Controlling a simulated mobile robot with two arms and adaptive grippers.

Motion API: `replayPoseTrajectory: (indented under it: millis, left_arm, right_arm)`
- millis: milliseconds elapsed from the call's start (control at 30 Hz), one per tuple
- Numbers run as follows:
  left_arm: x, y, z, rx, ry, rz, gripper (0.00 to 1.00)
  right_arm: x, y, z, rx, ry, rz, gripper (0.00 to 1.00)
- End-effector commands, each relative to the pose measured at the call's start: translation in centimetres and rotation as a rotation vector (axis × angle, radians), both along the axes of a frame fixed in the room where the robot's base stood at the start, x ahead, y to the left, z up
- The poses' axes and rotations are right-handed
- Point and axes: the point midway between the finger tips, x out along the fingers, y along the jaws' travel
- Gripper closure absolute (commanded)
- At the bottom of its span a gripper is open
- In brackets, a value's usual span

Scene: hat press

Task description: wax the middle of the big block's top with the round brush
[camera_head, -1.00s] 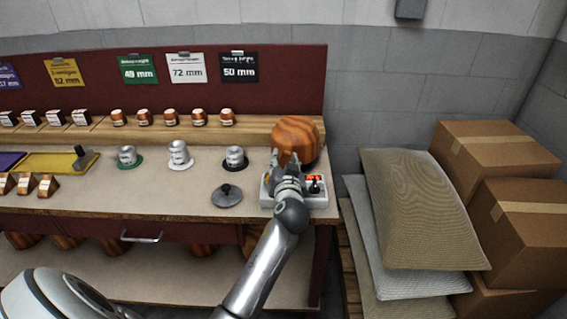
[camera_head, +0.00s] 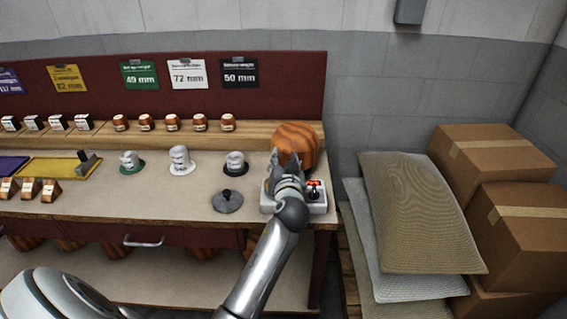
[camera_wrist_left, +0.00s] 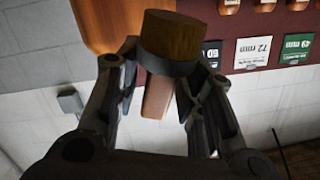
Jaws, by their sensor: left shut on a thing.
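The big block (camera_head: 297,140) is a rounded piece of striped orange-brown wood at the right end of the bench. It also shows at the top left of the left wrist view (camera_wrist_left: 98,22). My left gripper (camera_head: 287,163) is in front of the block in the head view and covers part of its lower side. In the left wrist view my left gripper (camera_wrist_left: 160,75) is shut on the round brush (camera_wrist_left: 172,35), with a brown round end, a grey band and a paler handle between the fingers. I cannot tell whether the brush touches the block. My right gripper is out of view.
A pale device with a red display (camera_head: 314,198) sits under my left gripper. A dark round lid (camera_head: 228,201) lies to its left. Several small hat-like pieces (camera_head: 181,160) stand further left. Sacks (camera_head: 420,210) and cardboard boxes (camera_head: 515,235) fill the right side.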

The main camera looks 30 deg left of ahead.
Motion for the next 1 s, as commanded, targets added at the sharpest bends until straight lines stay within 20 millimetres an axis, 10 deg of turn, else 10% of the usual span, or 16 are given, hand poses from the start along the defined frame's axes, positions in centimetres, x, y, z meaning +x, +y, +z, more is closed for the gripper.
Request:
replayPoseTrajectory:
  millis: [467, 1000]
  left_arm:
    - [0.0, 0.0, 4.2, 0.000, -0.003, 0.001, 0.88]
    - [0.0, 0.0, 4.3, 0.000, -0.001, 0.000, 0.88]
  right_arm:
    - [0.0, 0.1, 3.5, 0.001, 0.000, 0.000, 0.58]
    - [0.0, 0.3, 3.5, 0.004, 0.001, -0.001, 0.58]
